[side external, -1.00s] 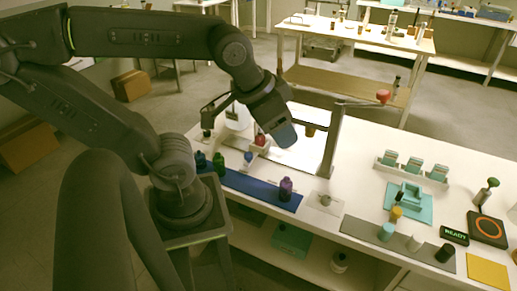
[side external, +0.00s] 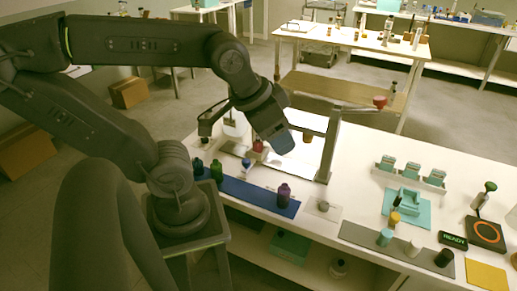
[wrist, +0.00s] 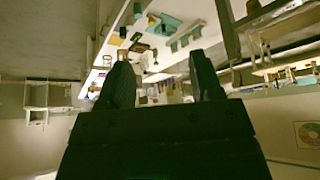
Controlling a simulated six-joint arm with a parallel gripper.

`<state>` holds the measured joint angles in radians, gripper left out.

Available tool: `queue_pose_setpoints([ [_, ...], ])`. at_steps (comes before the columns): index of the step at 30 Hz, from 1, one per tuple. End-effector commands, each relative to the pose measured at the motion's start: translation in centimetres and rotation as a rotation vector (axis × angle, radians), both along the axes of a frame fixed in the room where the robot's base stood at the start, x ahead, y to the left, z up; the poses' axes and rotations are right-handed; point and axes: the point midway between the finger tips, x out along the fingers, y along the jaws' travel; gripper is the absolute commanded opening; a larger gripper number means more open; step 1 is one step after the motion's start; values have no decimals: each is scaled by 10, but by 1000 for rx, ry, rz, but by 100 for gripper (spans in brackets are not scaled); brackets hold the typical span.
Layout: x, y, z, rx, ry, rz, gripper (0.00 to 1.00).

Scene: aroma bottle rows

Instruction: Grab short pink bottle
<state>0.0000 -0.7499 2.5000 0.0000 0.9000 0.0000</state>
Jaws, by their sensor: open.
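No bottle is clearly pink in the side external view. A purple bottle with a dark cap (side external: 283,196) stands upright near the right end of the blue mat (side external: 242,188). A small red-topped item (side external: 258,146) stands farther back, close below the end of my arm. My gripper (wrist: 160,62) is open and its fingers are apart with nothing between them in the wrist view. In the side external view, its end hangs above the bench behind the mat, apart from the purple bottle. The wrist view is tilted, and its bottles are too small to tell apart.
A green bottle (side external: 216,170) and a dark teal bottle (side external: 197,167) stand at the mat's left end. A small blue-and-white item (side external: 246,164) is behind the mat. A grey stand (side external: 329,150) rises to the right of my gripper. A grey mat (side external: 362,237) lies farther right.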

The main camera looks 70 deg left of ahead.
Motion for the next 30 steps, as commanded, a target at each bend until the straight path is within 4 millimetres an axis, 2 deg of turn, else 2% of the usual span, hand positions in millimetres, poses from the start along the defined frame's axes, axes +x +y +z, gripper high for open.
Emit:
queue_pose_setpoints([
  [3,0,0,0,0,0,0,60],
  [6,0,0,0,0,0,0,70],
  [13,1,1,0,0,1,4,70],
  [17,15,14,-3,-2,18,75,70],
  [20,39,40,-10,-7,45,202,70],
  [23,66,82,-24,-18,79,374,70],
  [27,92,152,-52,-41,120,614,70],
  [30,99,206,-79,-62,146,781,70],
])
